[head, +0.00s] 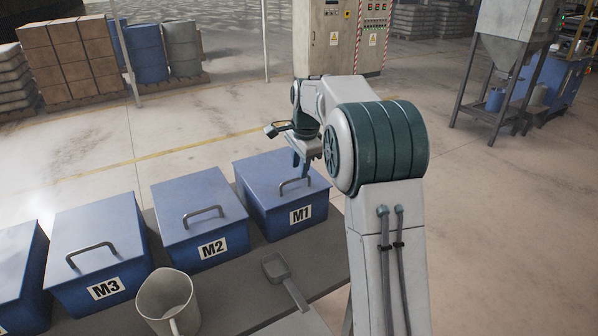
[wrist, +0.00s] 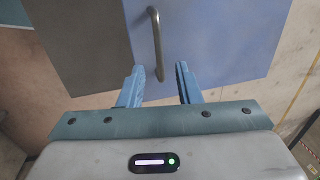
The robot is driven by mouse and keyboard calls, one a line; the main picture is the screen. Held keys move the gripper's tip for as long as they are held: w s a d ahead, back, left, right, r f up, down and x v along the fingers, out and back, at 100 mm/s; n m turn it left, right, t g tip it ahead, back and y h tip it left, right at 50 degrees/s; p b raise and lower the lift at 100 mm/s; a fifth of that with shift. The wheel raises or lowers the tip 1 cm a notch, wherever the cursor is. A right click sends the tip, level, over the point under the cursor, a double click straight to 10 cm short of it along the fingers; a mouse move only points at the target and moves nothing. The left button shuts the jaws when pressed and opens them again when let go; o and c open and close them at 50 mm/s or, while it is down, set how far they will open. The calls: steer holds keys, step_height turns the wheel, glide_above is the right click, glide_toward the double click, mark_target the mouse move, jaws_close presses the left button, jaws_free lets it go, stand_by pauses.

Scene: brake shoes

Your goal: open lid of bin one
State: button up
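Bin one is the blue box labelled M1 (head: 300,215), at the right end of a row of bins. Its blue lid (head: 262,177) is shut and carries a grey bar handle (head: 295,186). My gripper (head: 302,168) is above the lid, close to the handle. In the wrist view the gripper (wrist: 158,78) is open, one blue finger on each side of the handle (wrist: 156,45) near its end. I cannot tell whether the fingers touch the handle.
Bins M2 (head: 200,215) and M3 (head: 98,255) stand to the left with lids shut. A grey scoop (head: 284,279) and a white pitcher (head: 166,303) are on the grey table (head: 235,287) in front.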

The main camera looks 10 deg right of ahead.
steer(key=shift+w+a+f, duration=0.1)
steer(key=shift+w+f, duration=0.05)
steer(key=shift+f, duration=0.6)
steer(key=shift+w+f, duration=0.1)
steer(key=shift+f, duration=0.6)
jaws_close()
steer(key=shift+r, duration=0.1)
